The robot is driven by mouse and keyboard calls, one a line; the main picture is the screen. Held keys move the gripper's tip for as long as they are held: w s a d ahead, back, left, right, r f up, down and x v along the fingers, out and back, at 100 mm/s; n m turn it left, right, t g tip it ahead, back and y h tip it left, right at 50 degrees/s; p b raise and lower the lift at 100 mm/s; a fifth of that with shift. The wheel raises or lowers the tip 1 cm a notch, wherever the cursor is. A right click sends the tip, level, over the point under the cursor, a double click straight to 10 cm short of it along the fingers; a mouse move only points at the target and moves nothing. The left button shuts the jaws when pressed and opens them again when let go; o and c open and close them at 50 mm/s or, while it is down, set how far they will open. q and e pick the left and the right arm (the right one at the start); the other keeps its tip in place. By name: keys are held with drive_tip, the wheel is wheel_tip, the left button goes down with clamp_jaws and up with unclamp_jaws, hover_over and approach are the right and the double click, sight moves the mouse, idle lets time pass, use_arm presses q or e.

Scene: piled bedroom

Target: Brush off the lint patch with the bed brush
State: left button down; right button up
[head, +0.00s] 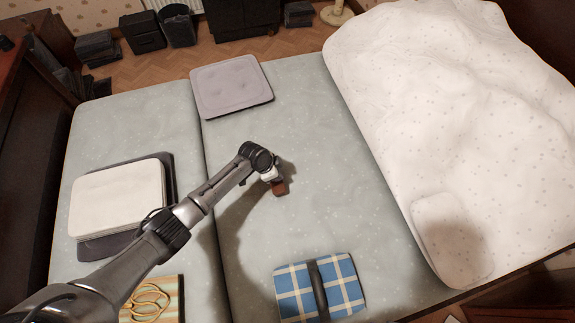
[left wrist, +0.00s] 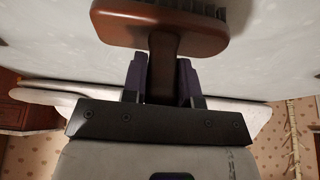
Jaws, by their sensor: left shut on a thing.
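The bed brush (head: 280,187) is a brown wooden brush held over the middle of the grey-green bed sheet (head: 310,150). In the left wrist view its brown body (left wrist: 160,33) lies across the top, with dark bristles along the upper edge. My left gripper (head: 271,176) is shut on the brush's handle; its purple-grey fingers (left wrist: 162,78) press the handle from both sides. I cannot tell whether the bristles touch the sheet. No distinct lint patch stands out from the speckled sheet; part of the sheet is hidden by my arm. My right gripper is not in view.
A grey cushion (head: 232,88) lies at the far side. A white cushion (head: 118,195) lies on a dark one at left. A blue checked folded cloth (head: 340,281) and a yellow looped item (head: 148,300) lie near the front. A white duvet (head: 430,90) covers the right.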

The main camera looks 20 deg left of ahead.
use_arm(q)
drive_tip(key=s+a+p, duration=0.1)
drive_tip(key=s+a, duration=0.2)
drive_tip(key=a, duration=0.1)
drive_tip(key=s+a+p, duration=0.2)
drive_tip(key=s+a, duration=0.1)
drive_tip(key=a, duration=0.1)
drive_tip(key=s+a+p, duration=0.2)
drive_tip(key=s+a, duration=0.1)
drive_tip(key=a, duration=0.1)
drive_tip(key=shift+s, duration=0.1)
drive_tip(key=shift+s+a, duration=0.7)
drive_tip(key=shift+a, duration=0.15)
drive_tip(key=shift+f, duration=0.85)
drive_tip(key=shift+f, duration=0.15)
drive_tip(key=shift+d, duration=0.1)
